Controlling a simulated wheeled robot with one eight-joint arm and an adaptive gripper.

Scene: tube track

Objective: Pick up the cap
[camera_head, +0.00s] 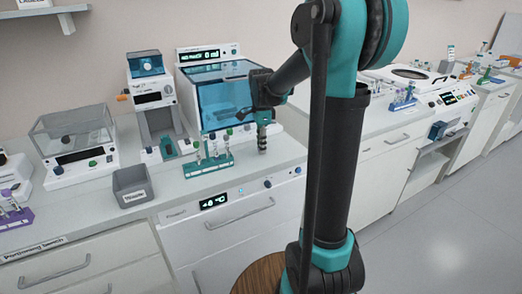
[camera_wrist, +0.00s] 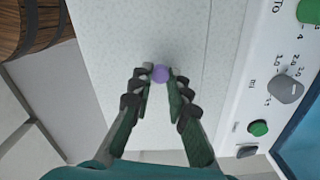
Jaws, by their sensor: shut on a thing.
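A small round purple cap (camera_wrist: 160,74) sits between the fingertips of my gripper (camera_wrist: 161,76) in the wrist view. The fingers are shut on it, one on each side. I see the cap from above, so I cannot tell whether a tube is under it. In the head view my gripper (camera_head: 262,147) points down over the counter, to the right of a teal tube rack (camera_head: 208,168). The cap is too small to make out there.
The rack holds several capped tubes. A blue-lidded machine (camera_head: 215,95) stands behind my gripper. A grey bin (camera_head: 133,186) is left of the rack. A machine panel with knobs (camera_wrist: 286,88) lines the right of the wrist view. A wooden round (camera_wrist: 28,25) shows upper left.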

